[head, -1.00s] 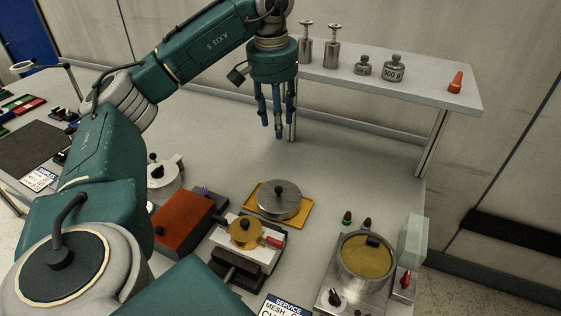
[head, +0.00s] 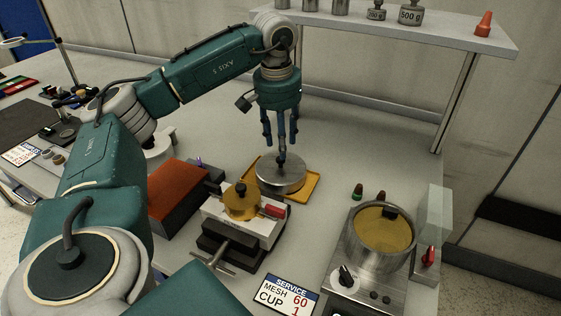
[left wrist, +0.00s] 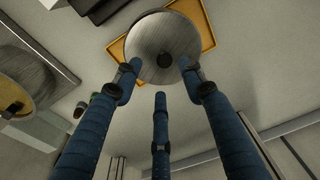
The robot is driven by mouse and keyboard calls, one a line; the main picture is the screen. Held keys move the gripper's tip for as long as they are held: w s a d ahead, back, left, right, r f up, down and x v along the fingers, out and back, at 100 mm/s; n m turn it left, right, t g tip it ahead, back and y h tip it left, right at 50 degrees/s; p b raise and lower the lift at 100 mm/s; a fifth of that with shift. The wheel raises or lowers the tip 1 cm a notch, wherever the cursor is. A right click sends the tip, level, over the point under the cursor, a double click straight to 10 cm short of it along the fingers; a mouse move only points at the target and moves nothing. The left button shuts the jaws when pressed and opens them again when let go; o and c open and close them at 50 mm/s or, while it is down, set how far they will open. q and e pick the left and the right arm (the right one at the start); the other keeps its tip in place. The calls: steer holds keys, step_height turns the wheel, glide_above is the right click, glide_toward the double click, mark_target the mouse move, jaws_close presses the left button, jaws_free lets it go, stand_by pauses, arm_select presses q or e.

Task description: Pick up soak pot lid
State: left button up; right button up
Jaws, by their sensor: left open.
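The soak pot lid (head: 270,183) is a round grey metal disc with a dark knob. It rests on a yellow tray (head: 310,187) near the middle of the bench. My left gripper (head: 281,138) hangs pointing down over the lid, its three blue fingers spread and empty. One fingertip overlaps the knob in the head view, so I cannot tell whether they touch. In the left wrist view the lid (left wrist: 150,35) and its knob lie beyond the open fingertips (left wrist: 160,78). My right gripper is not in view.
A metal pot (head: 352,240) with yellowish contents stands at the right. A vise-like fixture with a brass piece (head: 241,204) and a red-brown block (head: 185,195) are left of the tray. A raised shelf (head: 440,35) with weights is behind.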

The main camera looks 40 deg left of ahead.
mark_target(281, 167)
arm_select(q)
steer(key=f, duration=0.3)
steer(key=a+f+p, duration=0.1)
steer(key=f, duration=0.1)
steer(key=shift+w+f, duration=0.35)
steer(key=shift+r, duration=0.1)
jaws_close()
